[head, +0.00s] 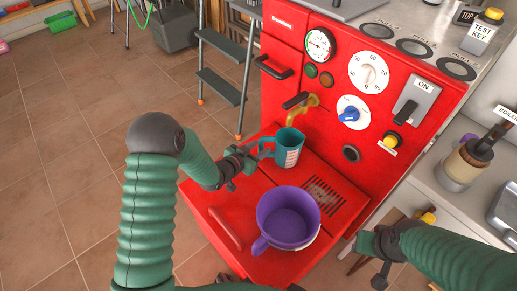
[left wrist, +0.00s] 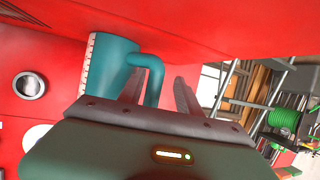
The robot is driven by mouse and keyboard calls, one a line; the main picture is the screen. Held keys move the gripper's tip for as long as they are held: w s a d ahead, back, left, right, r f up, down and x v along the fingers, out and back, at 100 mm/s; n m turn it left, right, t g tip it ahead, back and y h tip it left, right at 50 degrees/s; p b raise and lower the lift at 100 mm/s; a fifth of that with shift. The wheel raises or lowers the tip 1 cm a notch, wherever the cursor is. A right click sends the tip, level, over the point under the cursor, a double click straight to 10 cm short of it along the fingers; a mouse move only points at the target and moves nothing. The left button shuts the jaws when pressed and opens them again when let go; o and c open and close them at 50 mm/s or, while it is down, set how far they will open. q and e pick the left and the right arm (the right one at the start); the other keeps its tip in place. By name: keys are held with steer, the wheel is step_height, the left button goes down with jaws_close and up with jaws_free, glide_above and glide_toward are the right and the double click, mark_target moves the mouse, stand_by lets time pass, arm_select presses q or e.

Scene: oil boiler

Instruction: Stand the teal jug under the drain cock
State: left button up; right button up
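The teal jug (head: 288,150) stands upright at the back of the red ledge, close to the boiler's front. The brass drain cock (head: 304,108), with a dark lever, is just above the jug's mouth in the head view; I cannot tell whether its outlet lines up exactly. My left gripper (head: 247,161) is at the jug's handle side.
A purple pot (head: 288,217) stands on the ledge in front of the jug, beside a dark grille (head: 323,195). The boiler front (head: 335,85) carries gauges, a dial and a switch. A grey stepladder (head: 220,85) stands behind left. A grey counter is at right.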

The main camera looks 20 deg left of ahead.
arm_select(q)
steer(key=shift+s+a+r, duration=0.1)
steer(key=shift+s+r, duration=0.1)
steer(key=shift+r, duration=0.05)
steer(key=s+a+r+n+g+y+p, duration=0.1)
steer(key=s+a+r+g+y+p, duration=0.15)
steer(key=s, duration=0.55)
steer(key=s+a+r+n+g+y+p, duration=0.1)
steer(key=s+a+r+g+y+p, duration=0.2)
steer(key=s, duration=0.4)
steer(key=s+d+r+n+g, duration=0.1)
steer(key=s+r+g, duration=0.1)
steer(key=s, duration=0.4)
steer(key=s+d+r+n+g, duration=0.1)
steer(key=s+r+g, duration=0.1)
steer(key=s, duration=0.5)
steer(key=shift+s+d+r+h+b, duration=0.25)
steer(key=shift+r+h+b, duration=0.1)
steer(key=shift+r, duration=0.1)
